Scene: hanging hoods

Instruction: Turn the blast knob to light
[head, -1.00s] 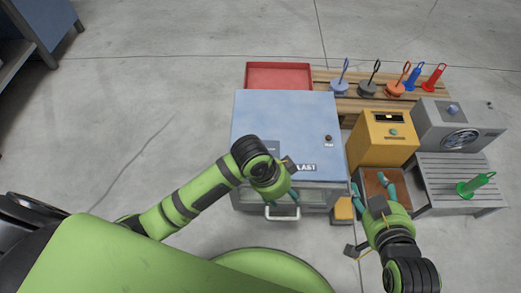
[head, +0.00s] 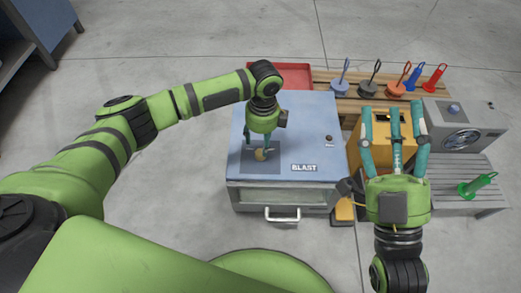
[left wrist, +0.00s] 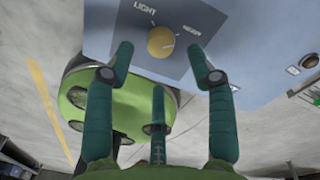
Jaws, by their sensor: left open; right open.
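The blast knob (head: 262,154) is a small yellow-tan round knob on a dark square panel (head: 248,164) on top of the blue cabinet (head: 300,115), beside the label BLAST. In the left wrist view the knob (left wrist: 161,42) has LIGHT printed to its upper left and a second, rotated label to its right. I cannot tell which mark it points at. My left gripper (head: 257,143) is open, pointing down over the knob; its fingers (left wrist: 160,62) lie either side of it with visible gaps. My right gripper (head: 394,115) is open and empty, in front of the yellow box.
A small dark knob (head: 328,138) sits at the cabinet's right. The yellow box (head: 383,122) and grey fan unit (head: 462,125) stand to the right. A red tray (head: 295,75) and several handled tools are behind. A green tool (head: 477,186) lies on a grey slatted bench.

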